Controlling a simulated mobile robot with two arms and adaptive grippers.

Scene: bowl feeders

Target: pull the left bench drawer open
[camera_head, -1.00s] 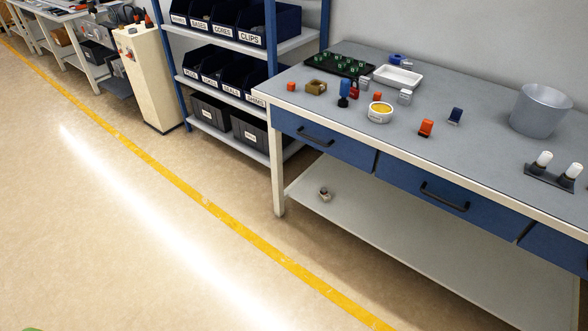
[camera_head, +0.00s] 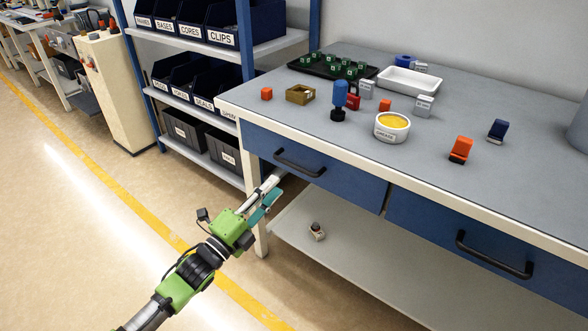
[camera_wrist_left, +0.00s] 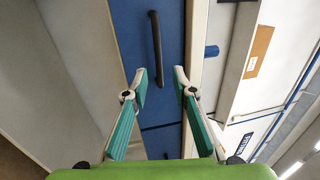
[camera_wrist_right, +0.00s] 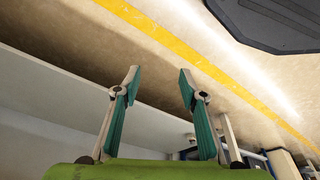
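The left bench drawer (camera_head: 340,180) has a blue front, flush under the grey bench top, with a dark bar handle (camera_head: 299,163). My left gripper (camera_head: 271,186) is open just in front of this drawer, below and left of the handle. In the left wrist view the handle (camera_wrist_left: 155,40) runs lengthwise ahead, its near end showing between the spread fingertips (camera_wrist_left: 160,74). No contact is clear. My right gripper (camera_wrist_right: 159,74) is open and empty in the right wrist view; it is out of the head view.
A second blue drawer (camera_head: 460,240) adjoins on the right. On the bench top (camera_head: 290,120) stand a grease tub (camera_head: 392,127), a white tray (camera_head: 408,82) and small blocks. The lower shelf (camera_head: 350,255) holds one small part (camera_head: 317,231). Open floor lies in front.

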